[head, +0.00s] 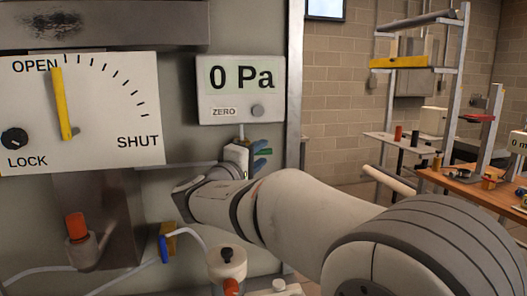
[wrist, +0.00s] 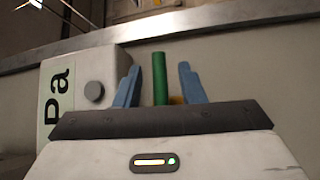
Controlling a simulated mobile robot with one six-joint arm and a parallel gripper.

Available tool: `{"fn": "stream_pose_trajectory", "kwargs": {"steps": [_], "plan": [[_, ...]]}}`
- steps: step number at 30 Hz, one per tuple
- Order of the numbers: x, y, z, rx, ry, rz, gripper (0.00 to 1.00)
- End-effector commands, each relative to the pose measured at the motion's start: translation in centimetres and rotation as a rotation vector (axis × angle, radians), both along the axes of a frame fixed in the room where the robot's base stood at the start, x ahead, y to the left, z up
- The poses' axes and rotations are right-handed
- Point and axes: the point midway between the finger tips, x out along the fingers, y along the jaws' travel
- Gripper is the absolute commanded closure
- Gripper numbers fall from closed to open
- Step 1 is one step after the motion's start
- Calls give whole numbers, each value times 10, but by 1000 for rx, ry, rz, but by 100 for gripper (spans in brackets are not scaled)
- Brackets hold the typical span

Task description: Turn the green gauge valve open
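The green gauge valve handle (wrist: 160,84) stands upright in the wrist view, between the two blue fingers of my gripper (wrist: 158,67). Both fingers are spread, with a gap visible on each side of the handle. In the head view my gripper (head: 262,154) is just below the pressure gauge (head: 241,90), and a small piece of the green handle (head: 266,152) shows between the blue fingers. The gauge reads 0 Pa. My arm and gripper hide the valve body.
Left of the gauge, a dial plate (head: 110,130) has its yellow lever (head: 62,105) near OPEN. Below are an orange-capped valve (head: 77,227) and a blue handle (head: 164,249). A wooden table (head: 480,190) stands at the right.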

Motion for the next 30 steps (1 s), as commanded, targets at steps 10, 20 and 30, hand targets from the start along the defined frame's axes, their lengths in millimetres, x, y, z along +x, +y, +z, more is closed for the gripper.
{"fn": "stream_pose_trajectory", "kwargs": {"steps": [10, 20, 30], "plan": [[20, -11, 3, 1, 0, 0, 64], [19, -11, 3, 1, 0, 0, 78], [19, -11, 3, 1, 0, 0, 100]]}}
